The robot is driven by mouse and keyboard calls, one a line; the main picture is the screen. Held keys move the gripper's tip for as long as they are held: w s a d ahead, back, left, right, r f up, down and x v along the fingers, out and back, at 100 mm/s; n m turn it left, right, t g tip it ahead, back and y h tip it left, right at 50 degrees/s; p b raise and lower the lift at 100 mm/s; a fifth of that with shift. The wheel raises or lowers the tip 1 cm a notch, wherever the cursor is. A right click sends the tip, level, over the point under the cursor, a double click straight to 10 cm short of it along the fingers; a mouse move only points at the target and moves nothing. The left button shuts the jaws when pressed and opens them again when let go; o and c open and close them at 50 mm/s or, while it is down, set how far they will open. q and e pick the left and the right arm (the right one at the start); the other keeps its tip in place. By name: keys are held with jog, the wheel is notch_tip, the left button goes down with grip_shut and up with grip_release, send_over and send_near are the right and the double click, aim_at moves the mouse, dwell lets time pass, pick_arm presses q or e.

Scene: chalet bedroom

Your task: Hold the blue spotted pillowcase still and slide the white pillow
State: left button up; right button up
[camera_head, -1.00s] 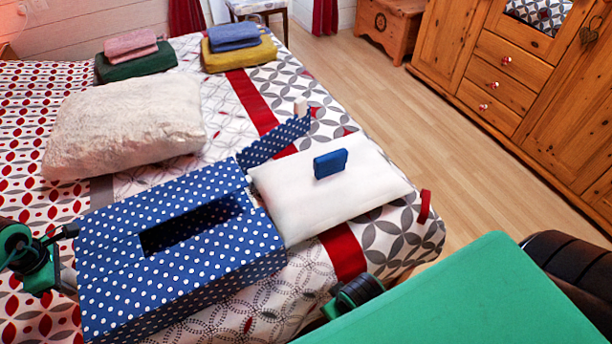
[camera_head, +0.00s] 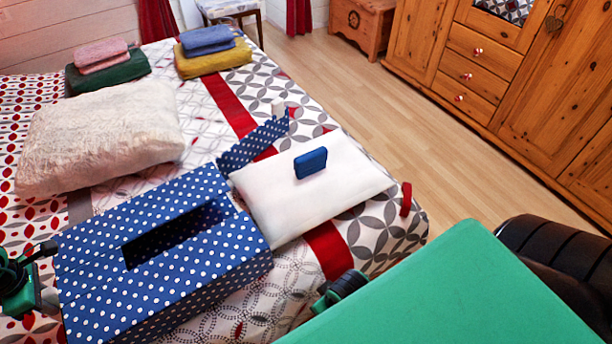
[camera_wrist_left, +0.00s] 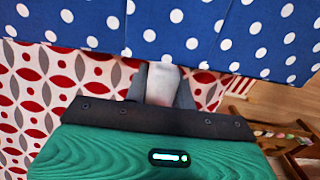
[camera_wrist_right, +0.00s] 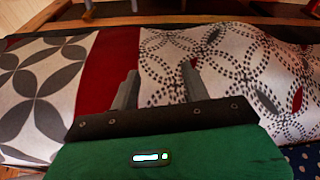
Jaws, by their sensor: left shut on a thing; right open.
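The blue spotted pillowcase (camera_head: 95,240) lies on the bed as a box-like shape with a dark slot on top. Its raised flap (camera_head: 238,150) carries a white tab (camera_head: 278,108). The white pillow (camera_head: 345,185) lies to its right, its left end against the pillowcase's right end; whether any part is inside is hidden. A blue block-like handle (camera_head: 311,162) stands on the pillow, and a red tab (camera_head: 406,199) is at its right end. My left gripper (camera_wrist_left: 162,84) is shut on a whitish tab at the pillowcase's edge. My right gripper (camera_wrist_right: 160,84) is open and empty by the bedspread.
A fluffy cream pillow (camera_head: 95,130) lies behind the pillowcase. Folded cloths, pink on green (camera_head: 105,75) and blue on yellow (camera_head: 213,62), lie at the far end of the bed. Wooden floor (camera_head: 400,130) and a wardrobe (camera_head: 480,70) are to the right.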

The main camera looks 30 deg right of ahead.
jog(key=shift+o, duration=0.4)
jog(key=shift+w+r, duration=0.1)
jog(key=s+a+r+n+g+y, duration=0.1)
jog(key=a+r+n+g, duration=0.15)
jog(key=r+n, duration=0.6)
jog(key=s+a+r+n+g+y, duration=0.1)
jog(key=a+r+n+y, duration=0.15)
jog(key=n, duration=1.15)
jog(key=w+d+r+m+t+h, duration=0.1)
jog(key=w+d+r+m+t, duration=0.15)
jog(key=w+r, duration=0.4)
jog(key=w+d+r+m+t, duration=0.1)
jog(key=w+r+m, duration=0.25)
jog(key=w, duration=0.65)
jog(key=w+d+r+m+t+h, duration=0.1)
jog(key=w+d+r+m, duration=0.15)
jog(key=w+r, duration=0.4)
notch_tip(320, 180, up, 2)
jog(key=n+g+h, duration=0.2)
jog(key=g, duration=0.2)
send_over(322, 149)
jog(key=shift+a+r, duration=0.1)
jog(key=shift+d+f, duration=0.2)
jog(key=shift+f, duration=0.2)
notch_tip(322, 149, down, 11)
